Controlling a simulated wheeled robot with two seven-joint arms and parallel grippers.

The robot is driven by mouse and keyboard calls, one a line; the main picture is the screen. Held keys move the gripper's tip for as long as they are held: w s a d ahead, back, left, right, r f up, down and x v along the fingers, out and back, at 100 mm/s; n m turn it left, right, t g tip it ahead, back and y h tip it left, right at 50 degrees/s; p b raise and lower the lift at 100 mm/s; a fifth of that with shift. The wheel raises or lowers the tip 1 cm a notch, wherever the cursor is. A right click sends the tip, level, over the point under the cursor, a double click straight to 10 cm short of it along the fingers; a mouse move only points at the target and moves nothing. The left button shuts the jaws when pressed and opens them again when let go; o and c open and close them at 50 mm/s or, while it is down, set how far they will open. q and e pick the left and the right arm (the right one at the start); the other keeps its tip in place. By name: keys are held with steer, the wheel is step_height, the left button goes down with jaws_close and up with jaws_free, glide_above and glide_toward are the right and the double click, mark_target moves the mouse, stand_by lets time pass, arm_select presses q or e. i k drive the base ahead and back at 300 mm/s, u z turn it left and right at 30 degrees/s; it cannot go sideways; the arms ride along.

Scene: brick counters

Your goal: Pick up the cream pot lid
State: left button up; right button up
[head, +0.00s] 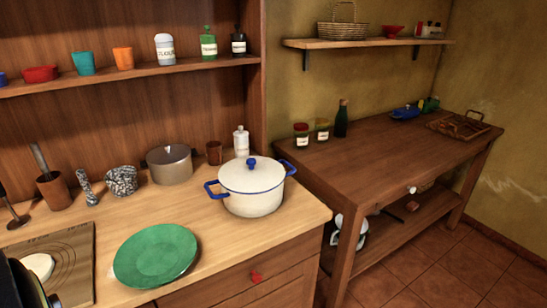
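The cream pot lid (272,178) has a blue knob and a thin blue rim. It sits on the cream pot (251,203), which has blue side handles and stands near the right end of the light wooden counter. The lid looks level and covers the pot's mouth, so the inside is hidden.
A green plate (155,256) lies left of the pot, towards the front. A grey pan (169,165), a brown cup (214,153) and a white bottle (241,141) stand behind it. A lower dark wooden table (390,155) is at right.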

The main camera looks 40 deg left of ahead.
mark_target(246, 174)
steer(key=u, duration=0.7)
steer(key=i, duration=0.95)
steer(key=u, duration=1.3)
steer(key=i, duration=0.2)
steer(key=u, duration=0.15)
